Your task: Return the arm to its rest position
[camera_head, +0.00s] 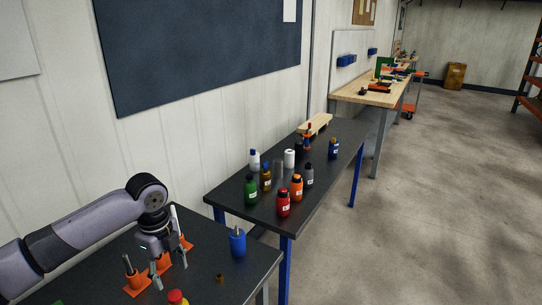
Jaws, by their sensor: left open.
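My left arm (75,236) comes in from the left, bent at the elbow, above the near dark table (215,255). My left gripper (168,276) points down over that table with its fingers apart. It looks empty. It hangs in front of a row of orange holders (137,281), partly covering them; I cannot tell whether it touches them. My right gripper is not in view.
A blue container (238,242) stands right of the gripper, near a small brown piece (220,279). A red and yellow object (177,297) is at the bottom edge. A second dark table (330,160) holds several bottles. Open floor (440,200) lies right.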

